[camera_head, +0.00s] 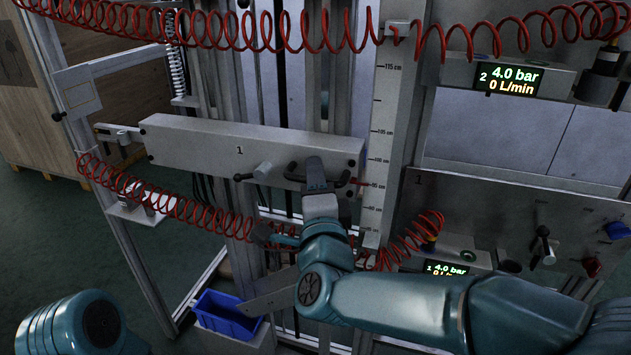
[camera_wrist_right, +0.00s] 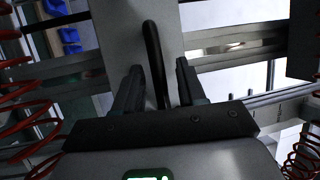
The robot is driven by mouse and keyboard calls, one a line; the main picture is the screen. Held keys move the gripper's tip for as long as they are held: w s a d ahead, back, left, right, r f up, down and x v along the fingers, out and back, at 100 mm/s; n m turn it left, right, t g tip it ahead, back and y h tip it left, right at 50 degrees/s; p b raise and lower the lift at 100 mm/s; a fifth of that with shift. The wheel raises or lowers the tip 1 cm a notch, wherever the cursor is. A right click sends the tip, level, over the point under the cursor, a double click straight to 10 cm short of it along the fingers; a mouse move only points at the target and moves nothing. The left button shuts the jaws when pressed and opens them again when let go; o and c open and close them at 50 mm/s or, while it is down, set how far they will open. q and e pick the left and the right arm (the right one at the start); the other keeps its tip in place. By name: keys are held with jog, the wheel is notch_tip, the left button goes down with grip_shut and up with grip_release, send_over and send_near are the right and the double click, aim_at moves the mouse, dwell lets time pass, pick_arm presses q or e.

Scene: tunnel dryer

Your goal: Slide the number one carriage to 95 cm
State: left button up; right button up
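The number one carriage (camera_head: 210,143) is a long grey box marked 1, in front of vertical rails. A black handle (camera_head: 343,180) is on its lower right front, and it also shows in the right wrist view (camera_wrist_right: 153,50). A red pointer (camera_head: 359,183) at the carriage's right end is about level with the 95 cm mark on the vertical scale (camera_head: 386,115). My right gripper (camera_head: 316,172) is at the handle. In the wrist view its fingers (camera_wrist_right: 160,80) stand either side of the handle bar, with gaps visible. My left gripper is out of view.
A small clamp knob (camera_head: 262,170) sits left of the handle. Red coiled hoses (camera_head: 250,40) hang across the top and beside the carriage. A control panel (camera_head: 490,215) stands at right, with a lit display (camera_head: 508,80) above it. A blue bin (camera_head: 225,315) is low down.

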jog(key=b+v, duration=0.1)
jog(key=v, duration=1.5)
jog(key=shift+s, duration=0.2)
